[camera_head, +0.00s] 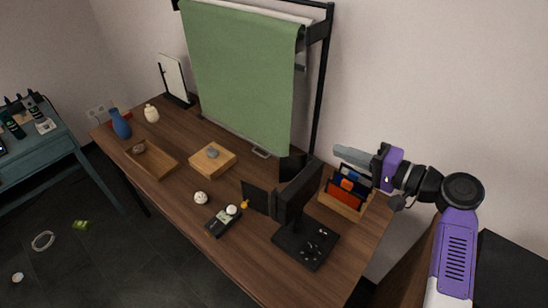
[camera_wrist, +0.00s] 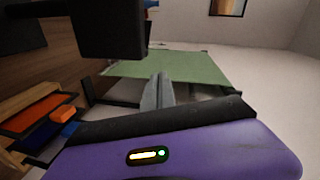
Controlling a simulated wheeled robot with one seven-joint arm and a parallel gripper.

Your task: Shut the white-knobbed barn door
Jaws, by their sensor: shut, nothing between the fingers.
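A black lamp (camera_head: 296,195) with flat barn doors stands on the wooden desk. One dark door (camera_head: 256,197) sticks out on its left side, with a small yellow-orange knob at its outer edge. Another dark door (camera_head: 291,167) stands out at the back. I cannot make out a white knob on either door. My gripper (camera_head: 340,151) is shut and empty, raised to the right of the back door and apart from it. In the wrist view my gripper (camera_wrist: 160,78) points past the black lamp head (camera_wrist: 108,28), towards the green cloth (camera_wrist: 185,66).
A wooden organiser (camera_head: 342,205) with coloured folders stands below my gripper. A wooden block (camera_head: 213,160) and tray (camera_head: 152,159) sit further left.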

